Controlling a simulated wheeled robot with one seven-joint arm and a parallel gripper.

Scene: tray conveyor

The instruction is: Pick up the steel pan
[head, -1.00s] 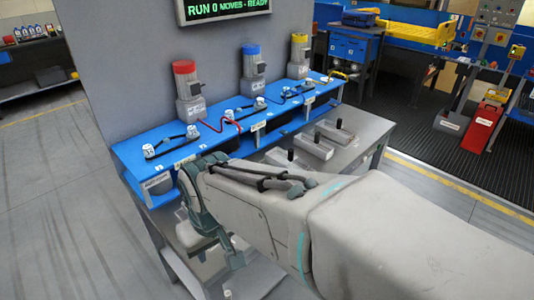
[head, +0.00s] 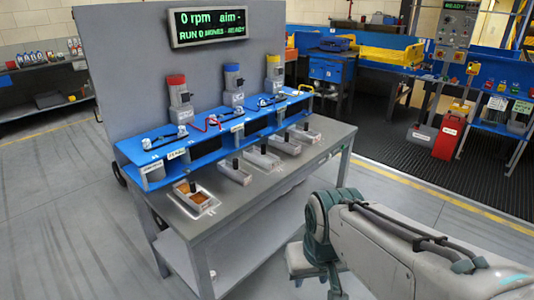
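A shallow silver metal tray, which looks like the steel pan (head: 209,208), lies on the near left part of the grey bench top. It has brown-orange patches inside and a small dark upright part at its middle. My arm reaches in from the right, and its wrist end stands in front of the bench, to the right of the pan and well apart from it. My gripper (head: 318,268) points down near the bottom of the view. Its fingers are not clear enough to tell open from shut, and I see nothing held.
Several grey blocks with black knobs (head: 235,174) stand in a row beyond the pan. Behind them is a blue shelf (head: 205,139) with motors capped red, blue and yellow. A display (head: 213,23) hangs above. The grey bench (head: 235,205) has bare room along its front.

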